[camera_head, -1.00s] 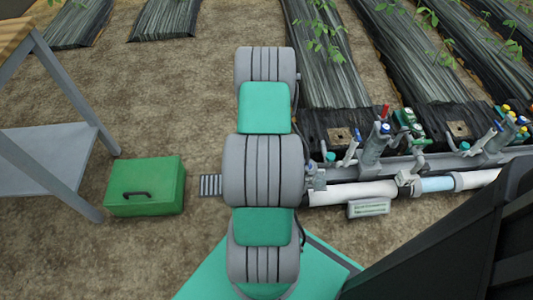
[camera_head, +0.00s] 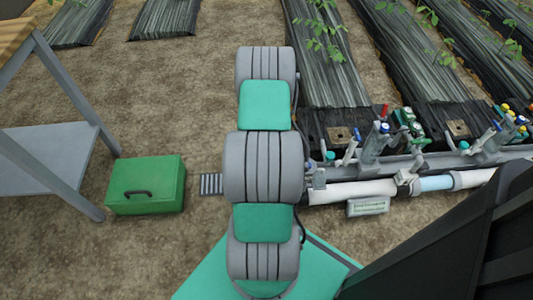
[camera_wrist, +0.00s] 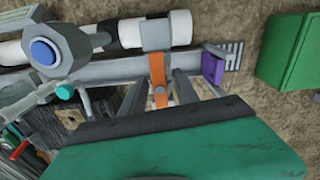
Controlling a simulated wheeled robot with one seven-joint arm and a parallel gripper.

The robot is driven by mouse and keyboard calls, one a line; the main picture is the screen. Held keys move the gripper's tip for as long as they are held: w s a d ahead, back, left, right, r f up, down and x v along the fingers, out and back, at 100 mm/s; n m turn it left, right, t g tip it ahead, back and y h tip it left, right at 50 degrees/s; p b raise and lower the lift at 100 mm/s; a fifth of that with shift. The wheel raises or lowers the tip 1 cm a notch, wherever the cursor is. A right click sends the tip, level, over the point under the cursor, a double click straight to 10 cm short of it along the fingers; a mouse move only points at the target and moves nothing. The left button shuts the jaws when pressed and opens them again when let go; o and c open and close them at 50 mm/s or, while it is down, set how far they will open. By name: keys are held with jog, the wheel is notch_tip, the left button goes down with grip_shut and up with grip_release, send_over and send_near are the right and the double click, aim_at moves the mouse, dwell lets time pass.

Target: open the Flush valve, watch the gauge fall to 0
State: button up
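In the wrist view a grey valve body (camera_wrist: 155,32) sits on the pipe, with an orange lever (camera_wrist: 159,82) running from it toward my gripper. No label is readable, so I cannot confirm it is the Flush valve. The green body and dark bar of my gripper fill the lower part of the wrist view. The lever and grey bars show just beyond the dark bar; I cannot make out the fingertips or whether they touch the lever. In the head view my arm hides the gripper. I cannot make out a gauge dial or reading.
A purple piece (camera_wrist: 214,68) is right of the lever. A grey fitting with a blue round cap (camera_wrist: 43,52) is at left. The head view shows the white pipe (camera_head: 345,192), a sign (camera_head: 368,206), a green box (camera_head: 146,184) and a shelf (camera_head: 45,160). Bare soil lies between.

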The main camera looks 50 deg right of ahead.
jog(key=shift+o, duration=0.7)
jog(key=shift+r, duration=0.1)
notch_tip(320, 180, up, 10)
jog(key=p, duration=0.8)
